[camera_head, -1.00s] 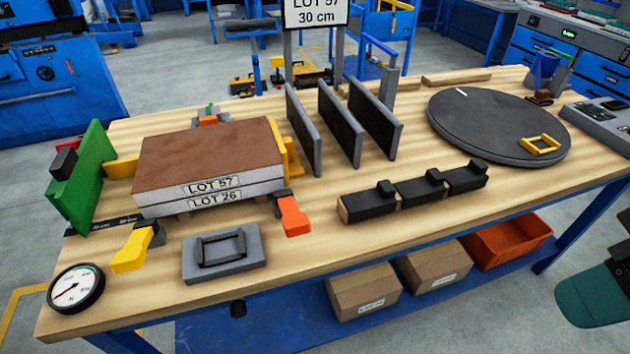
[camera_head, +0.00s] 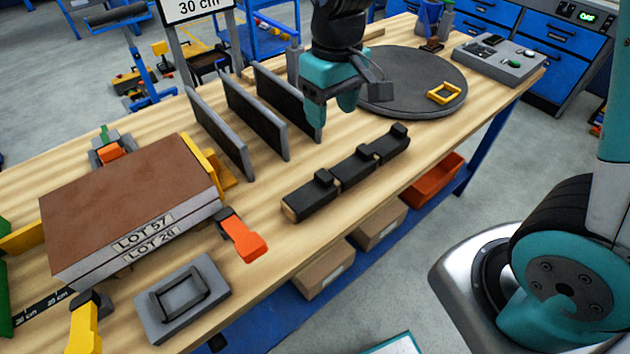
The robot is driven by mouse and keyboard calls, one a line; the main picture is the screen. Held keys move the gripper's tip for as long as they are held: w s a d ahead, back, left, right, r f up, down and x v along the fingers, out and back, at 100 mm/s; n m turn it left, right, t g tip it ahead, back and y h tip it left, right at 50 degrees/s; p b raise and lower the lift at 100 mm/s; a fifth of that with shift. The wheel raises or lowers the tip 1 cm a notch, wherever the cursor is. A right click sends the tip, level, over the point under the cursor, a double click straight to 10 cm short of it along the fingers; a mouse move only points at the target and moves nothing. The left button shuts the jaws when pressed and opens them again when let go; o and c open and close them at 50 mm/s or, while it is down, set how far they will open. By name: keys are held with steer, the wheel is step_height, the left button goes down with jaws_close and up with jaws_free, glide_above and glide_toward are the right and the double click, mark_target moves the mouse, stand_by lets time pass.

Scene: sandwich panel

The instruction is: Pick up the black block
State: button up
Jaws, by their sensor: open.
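Three black blocks stand end to end in a slanting row on the wooden table (camera_head: 300,230): a near-left block (camera_head: 310,199), a middle block (camera_head: 352,173) and a far-right block (camera_head: 388,148). Each has a small raised knob on top. I cannot tell which one the task means. My gripper (camera_head: 332,112) is teal, points down and is open with nothing seen between its fingers. It hangs above and behind the row in the picture, apart from the blocks, beside the grey upright panels.
Grey upright panels (camera_head: 258,123) stand left of my gripper. A round dark turntable (camera_head: 400,98) with a yellow frame (camera_head: 444,93) lies behind the row. A brown-topped panel stack (camera_head: 130,195), an orange clamp (camera_head: 243,238) and a grey handled plate (camera_head: 183,299) are at left.

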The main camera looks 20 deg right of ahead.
steer(key=p, duration=0.2)
glide_above(328, 178)
steer(key=f, duration=1.2)
steer(key=shift+w+d, duration=0.1)
steer(key=shift+w, duration=0.1)
steer(key=shift+s+f+p, duration=0.15)
steer(key=shift+f+p, duration=0.4)
steer(key=shift+f, duration=2.5)
steer(key=c, duration=1)
